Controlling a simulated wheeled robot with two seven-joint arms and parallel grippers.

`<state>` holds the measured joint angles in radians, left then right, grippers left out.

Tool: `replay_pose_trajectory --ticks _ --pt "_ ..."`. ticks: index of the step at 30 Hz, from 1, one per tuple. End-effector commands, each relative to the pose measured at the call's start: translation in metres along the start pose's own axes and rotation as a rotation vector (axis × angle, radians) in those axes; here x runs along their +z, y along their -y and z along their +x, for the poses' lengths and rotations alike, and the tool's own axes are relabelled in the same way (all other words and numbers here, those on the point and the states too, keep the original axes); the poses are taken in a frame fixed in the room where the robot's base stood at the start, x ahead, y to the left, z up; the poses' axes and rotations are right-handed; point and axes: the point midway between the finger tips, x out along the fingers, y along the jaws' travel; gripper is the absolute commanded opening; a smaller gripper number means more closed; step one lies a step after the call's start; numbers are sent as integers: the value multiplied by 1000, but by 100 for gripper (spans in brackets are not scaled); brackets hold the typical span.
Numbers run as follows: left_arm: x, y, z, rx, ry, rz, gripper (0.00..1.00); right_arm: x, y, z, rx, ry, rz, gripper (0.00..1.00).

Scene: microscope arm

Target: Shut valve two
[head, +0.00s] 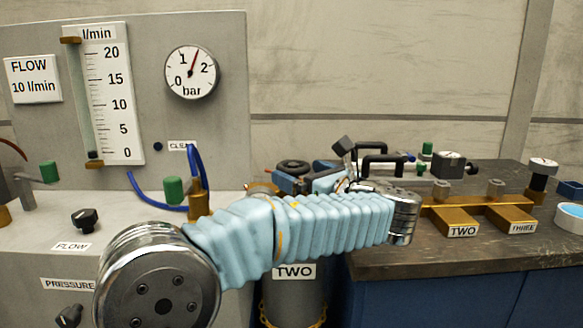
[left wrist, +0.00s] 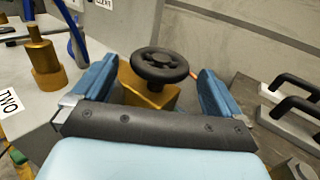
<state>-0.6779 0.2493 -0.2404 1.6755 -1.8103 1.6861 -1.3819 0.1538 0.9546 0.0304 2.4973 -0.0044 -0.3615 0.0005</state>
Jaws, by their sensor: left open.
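Valve two shows as a black round handwheel (head: 293,166) on a brass body, above a grey cylinder (head: 290,302) with a TWO label. In the left wrist view the handwheel (left wrist: 160,65) sits on its brass body (left wrist: 150,93), between two blue fingers. My left gripper (head: 311,181) is open, with one finger on each side of the valve. I see gaps between the fingers and the wheel in the left wrist view. My left arm, in a light blue sleeve, hides part of the cylinder and valve body. My right gripper is not in view.
A grey panel at left carries a flow tube (head: 102,95) and a bar gauge (head: 191,72). A blue hose (head: 194,165) and a green knob (head: 174,190) are near my arm. A dark bench (head: 430,252) at right holds brass blocks labelled TWO and THREE and black handles.

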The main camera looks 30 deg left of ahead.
Motion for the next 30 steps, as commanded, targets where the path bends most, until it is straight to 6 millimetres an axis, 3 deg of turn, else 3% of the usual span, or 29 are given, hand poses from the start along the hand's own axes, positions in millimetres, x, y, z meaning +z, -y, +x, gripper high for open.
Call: replay_pose_trajectory --ticks 3,7,18,28,30 --pt "1 -1 21 3 0 0 100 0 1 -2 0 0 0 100" --pt "0 0 35 0 0 0 100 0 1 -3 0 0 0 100" --pt "0 0 41 -1 0 0 100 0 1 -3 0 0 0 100" --pt "0 0 41 -1 0 0 49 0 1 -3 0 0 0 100" --pt "0 0 41 -5 0 0 49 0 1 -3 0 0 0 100"
